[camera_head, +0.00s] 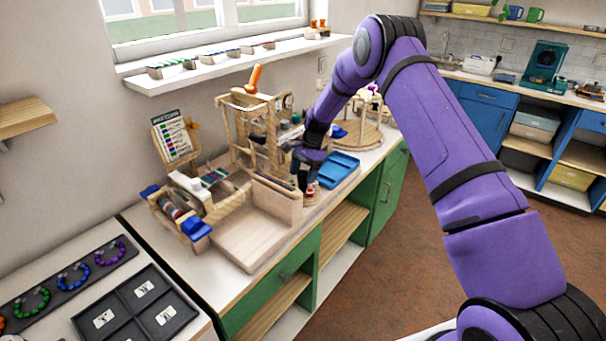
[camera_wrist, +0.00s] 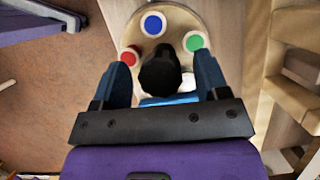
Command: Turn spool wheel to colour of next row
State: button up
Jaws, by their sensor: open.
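The spool wheel (camera_wrist: 182,22) is a pale round disc with a red spool (camera_wrist: 130,57), a blue spool (camera_wrist: 153,25) and a green spool (camera_wrist: 194,41). A black knob (camera_wrist: 160,72) stands at its middle. My gripper (camera_wrist: 162,62) is open, with one blue finger on each side of the knob; I cannot tell whether they touch it. In the head view my gripper (camera_head: 309,168) is low over the bench and hides most of the wheel; a red spool (camera_head: 311,189) shows beneath it. A pattern card (camera_head: 177,139) with coloured rows stands at the left.
A wooden frame (camera_head: 237,102) stands just left of my gripper, close to my arm. A blue tray (camera_head: 338,168) lies just to the right. A bead board (camera_head: 213,178) and a bare wooden tray (camera_head: 243,236) are at the left. A round wooden stand (camera_head: 366,138) is behind.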

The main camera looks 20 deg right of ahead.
jog(key=shift+f, duration=0.1)
jog(key=c, duration=0.9)
jog(key=shift+n, duration=0.3)
jog(key=n+g+h, duration=0.1)
jog(key=n, duration=0.2)
jog(key=n+h, duration=0.1)
jog(key=n, duration=0.2)
jog(key=shift+n+g, duration=0.3)
jog(key=shift+g, duration=0.1)
jog(key=n+h, duration=0.1)
jog(key=n, duration=0.2)
jog(key=n+h, duration=0.1)
jog(key=n, duration=0.2)
jog(key=shift+n+h, duration=0.3)
jog(key=shift+h, duration=0.1)
